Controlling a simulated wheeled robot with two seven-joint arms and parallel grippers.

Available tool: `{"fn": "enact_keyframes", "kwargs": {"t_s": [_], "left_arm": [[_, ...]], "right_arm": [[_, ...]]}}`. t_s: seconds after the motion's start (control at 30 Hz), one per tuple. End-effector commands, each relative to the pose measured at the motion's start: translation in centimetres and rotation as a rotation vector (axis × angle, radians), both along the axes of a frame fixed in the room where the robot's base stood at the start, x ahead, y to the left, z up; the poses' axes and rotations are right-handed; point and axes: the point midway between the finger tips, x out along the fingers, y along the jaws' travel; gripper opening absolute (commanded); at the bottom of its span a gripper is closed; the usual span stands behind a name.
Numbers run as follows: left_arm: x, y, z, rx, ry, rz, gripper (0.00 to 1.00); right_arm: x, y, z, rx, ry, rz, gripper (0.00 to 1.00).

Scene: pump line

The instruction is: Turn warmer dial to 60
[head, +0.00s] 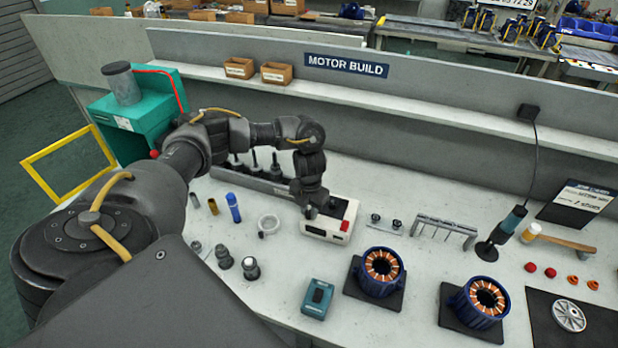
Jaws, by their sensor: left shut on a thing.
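The warmer is probably the small white box (342,234) with red parts on top and a dark display on its front, standing on the bench near the middle. My left gripper (311,211) comes down from above onto the left part of its top. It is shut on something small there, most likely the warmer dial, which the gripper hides. The dial's setting and the display's reading cannot be made out. My right gripper is not in view.
Two blue motor stators (381,268) sit on dark pads in front. A teal box (317,298), a metal rack (443,229), a blue bottle (233,207) and a mallet (560,240) surround the warmer. A shelf wall runs behind.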

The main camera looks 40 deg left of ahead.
Motion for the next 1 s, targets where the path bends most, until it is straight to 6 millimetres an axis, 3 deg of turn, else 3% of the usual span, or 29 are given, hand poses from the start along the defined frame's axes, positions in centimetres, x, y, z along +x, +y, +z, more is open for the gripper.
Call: {"fn": "enact_keyframes", "kwargs": {"t_s": [0.63, 0.67, 0.8, 1.0], "left_arm": [[0.21, 0.08, 0.18, 0.002, -0.006, 0.050, 0.00], [0.21, 0.09, 0.18, 0.002, -0.006, 0.050, 0.26], [0.16, 0.06, 0.13, 0.001, -0.005, 0.049, 0.44], [0.09, 0.03, 0.08, 0.000, -0.003, 0.048, 0.45]], "right_arm": [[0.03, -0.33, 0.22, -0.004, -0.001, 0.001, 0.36], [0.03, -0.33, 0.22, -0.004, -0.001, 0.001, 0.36], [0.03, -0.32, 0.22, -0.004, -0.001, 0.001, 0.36], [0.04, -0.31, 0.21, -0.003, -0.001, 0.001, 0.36]]}}
